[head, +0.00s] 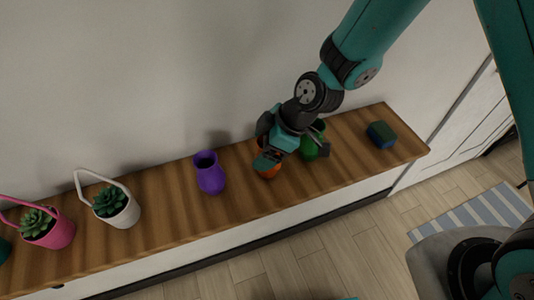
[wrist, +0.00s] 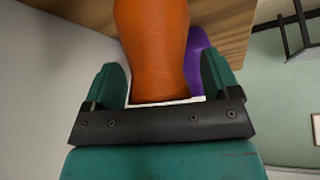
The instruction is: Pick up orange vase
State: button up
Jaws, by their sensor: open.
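The orange vase (head: 268,173) stands on the wooden shelf top, mostly hidden behind my gripper in the head view. In the wrist view the orange vase (wrist: 155,50) fills the middle, between the two fingers. My gripper (wrist: 163,85) is open, with one finger on each side of the vase and a visible gap at the right side. In the head view my gripper (head: 291,152) is over the vase, close to the green vase. Whether the fingers touch the vase is not clear.
A green vase (head: 314,142) stands just right of my gripper. A purple vase (head: 209,174) stands to the left. A dark blue-green block (head: 381,134) lies near the right end of the wooden top (head: 160,210). White (head: 118,208) and pink (head: 50,232) planters stand farther left.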

jog(key=shift+f, duration=0.15)
jog(key=c, duration=1)
